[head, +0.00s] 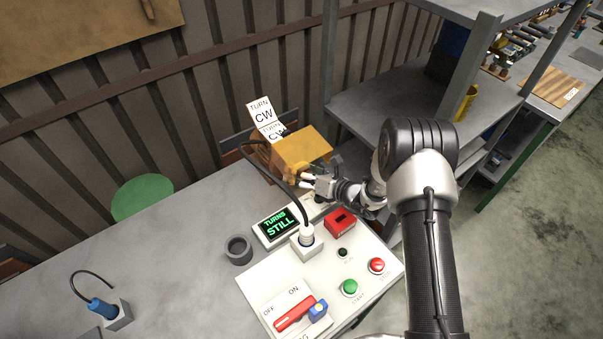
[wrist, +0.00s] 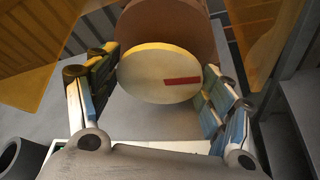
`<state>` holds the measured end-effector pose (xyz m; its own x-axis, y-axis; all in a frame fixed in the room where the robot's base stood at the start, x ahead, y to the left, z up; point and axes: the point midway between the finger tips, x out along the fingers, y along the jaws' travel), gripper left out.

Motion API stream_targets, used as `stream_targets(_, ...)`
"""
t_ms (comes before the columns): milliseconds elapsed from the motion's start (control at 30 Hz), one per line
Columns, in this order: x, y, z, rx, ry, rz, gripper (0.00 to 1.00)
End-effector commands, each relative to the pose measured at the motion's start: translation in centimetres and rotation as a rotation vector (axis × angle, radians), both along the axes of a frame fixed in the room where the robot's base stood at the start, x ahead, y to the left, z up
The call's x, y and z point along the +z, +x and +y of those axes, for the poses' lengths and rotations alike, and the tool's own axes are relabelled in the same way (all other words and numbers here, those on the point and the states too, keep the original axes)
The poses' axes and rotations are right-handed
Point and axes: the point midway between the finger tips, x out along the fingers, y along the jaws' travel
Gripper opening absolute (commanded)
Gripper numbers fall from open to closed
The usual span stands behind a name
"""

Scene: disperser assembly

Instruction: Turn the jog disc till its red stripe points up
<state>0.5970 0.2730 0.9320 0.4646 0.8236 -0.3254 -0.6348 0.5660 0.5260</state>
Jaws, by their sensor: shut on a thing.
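The jog disc (wrist: 150,72) is a pale round disc with a yellowish rim, in the middle of the wrist view. Its red stripe (wrist: 183,81) runs from near the middle to the right edge in that view. My gripper (wrist: 160,84) has one finger on each side of the disc and is shut on it. In the head view my gripper (head: 312,182) is at the front of a yellow housing (head: 300,148), and the disc cannot be made out there.
A display (head: 279,225) reads "TURNS STILL". Cards (head: 263,112) behind the housing read "TURN CW". A black cable arches beside the housing to a plug on the control panel (head: 268,280), which has green and red buttons. A grey cup (head: 238,250) stands left of it.

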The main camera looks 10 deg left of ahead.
Motion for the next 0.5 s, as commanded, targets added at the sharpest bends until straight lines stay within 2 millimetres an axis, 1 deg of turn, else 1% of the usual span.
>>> stream_targets(267,-0.03,-0.04,0.05,0.001,-0.02,-0.022,0.5)
stream_targets(500,-0.1,-0.17,0.18,0.002,-0.102,-0.114,0.5)
